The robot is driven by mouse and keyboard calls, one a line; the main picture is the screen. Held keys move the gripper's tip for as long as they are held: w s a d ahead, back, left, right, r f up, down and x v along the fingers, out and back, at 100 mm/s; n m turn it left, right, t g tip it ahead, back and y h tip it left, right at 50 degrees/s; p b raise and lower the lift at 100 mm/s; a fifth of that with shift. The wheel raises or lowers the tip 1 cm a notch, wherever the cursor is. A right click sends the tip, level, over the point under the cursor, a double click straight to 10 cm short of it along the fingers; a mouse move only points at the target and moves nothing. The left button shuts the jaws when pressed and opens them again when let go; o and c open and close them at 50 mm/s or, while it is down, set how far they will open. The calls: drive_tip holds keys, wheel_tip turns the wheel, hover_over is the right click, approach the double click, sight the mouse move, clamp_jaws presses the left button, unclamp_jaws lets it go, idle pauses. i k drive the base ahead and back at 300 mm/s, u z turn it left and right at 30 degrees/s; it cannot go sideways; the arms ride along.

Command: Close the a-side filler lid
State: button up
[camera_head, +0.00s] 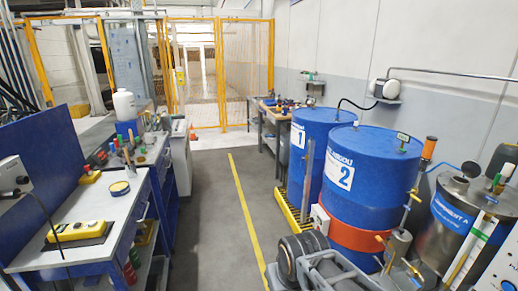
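A steel tank (445,240) with a blue label reading "...ONENT A" (455,217) stands at the right edge. On its top is a round fitting with a dark knob (471,169), which may be the filler lid. It is too small and partly covered for me to tell whether it is open or shut. My gripper is not in view. Grey and black rounded parts show at the bottom middle, and no fingers can be made out on them.
Blue drums marked 1 (314,140) and 2 (375,165) stand left of the tank. A workbench (85,207) with a yellow pendant (80,229) and tools lines the left. The grey aisle (215,215) with its yellow line is clear. Yellow fencing (246,72) stands behind.

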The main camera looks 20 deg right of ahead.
sight(471, 169)
drive_tip(key=z, duration=0.65)
drive_tip(key=i, duration=1.1)
drive_tip(key=z, duration=1.05)
